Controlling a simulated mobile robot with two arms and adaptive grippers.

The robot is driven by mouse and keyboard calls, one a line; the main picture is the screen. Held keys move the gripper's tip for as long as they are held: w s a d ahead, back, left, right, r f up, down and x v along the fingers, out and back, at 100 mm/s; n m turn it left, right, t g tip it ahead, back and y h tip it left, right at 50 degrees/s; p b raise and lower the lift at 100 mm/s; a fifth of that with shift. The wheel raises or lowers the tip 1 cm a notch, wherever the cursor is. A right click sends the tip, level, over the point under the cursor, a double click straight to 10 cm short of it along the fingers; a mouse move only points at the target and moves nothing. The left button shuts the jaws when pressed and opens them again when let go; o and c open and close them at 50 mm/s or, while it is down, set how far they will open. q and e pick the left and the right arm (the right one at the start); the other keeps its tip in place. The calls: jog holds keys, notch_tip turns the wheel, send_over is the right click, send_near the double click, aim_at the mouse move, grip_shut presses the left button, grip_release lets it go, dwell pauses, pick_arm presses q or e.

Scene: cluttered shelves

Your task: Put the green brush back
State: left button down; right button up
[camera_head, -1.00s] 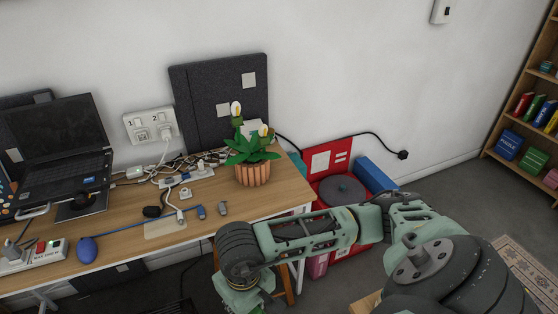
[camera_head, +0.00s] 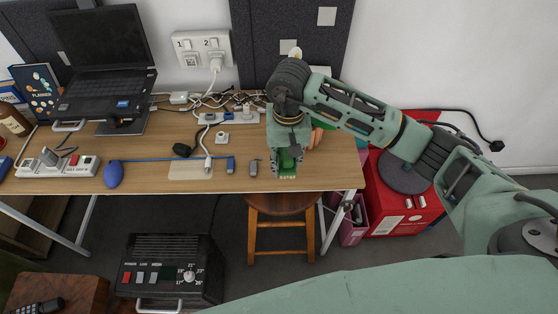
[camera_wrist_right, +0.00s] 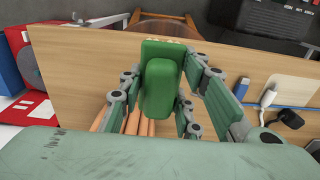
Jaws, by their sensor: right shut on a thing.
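The green brush (camera_head: 287,162) is a green block with a pale bristle edge, over the front edge of the wooden desk (camera_head: 230,180). My right gripper (camera_head: 287,158) points down and is shut on it. In the right wrist view the brush (camera_wrist_right: 160,88) sits between the two fingers of my right gripper (camera_wrist_right: 158,95), with the desk surface beyond. I cannot tell whether the brush touches the desk. My left gripper is not in view.
A laptop (camera_head: 103,65), power strip (camera_head: 60,165), cables and a USB stick (camera_head: 254,167) lie leftward. A stool (camera_head: 280,205) stands under the desk.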

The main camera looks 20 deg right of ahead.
aim_at(281, 155)
jog(key=shift+w+a+f, duration=0.2)
jog(key=shift+w+f, duration=0.2)
jog(key=shift+w, duration=0.25)
jog(key=shift+w+a+f, duration=0.15)
jog(key=shift+w+f, duration=0.25)
jog(key=shift+w, duration=0.2)
jog(key=shift+w+a+f, duration=0.15)
jog(key=shift+w+f, duration=0.15)
jog(key=shift+f, duration=0.05)
notch_tip(281, 155, down, 4)
jog(key=shift+r+p, duration=0.15)
jog(key=shift+p, duration=0.45)
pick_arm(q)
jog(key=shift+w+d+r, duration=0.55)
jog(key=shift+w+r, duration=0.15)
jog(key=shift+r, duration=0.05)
pick_arm(e)
jog(key=shift+f, duration=0.2)
jog(key=o, duration=1.2)
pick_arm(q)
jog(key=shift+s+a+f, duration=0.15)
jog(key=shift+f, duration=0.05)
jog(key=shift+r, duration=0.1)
pick_arm(e)
jog(key=shift+r, duration=0.15)
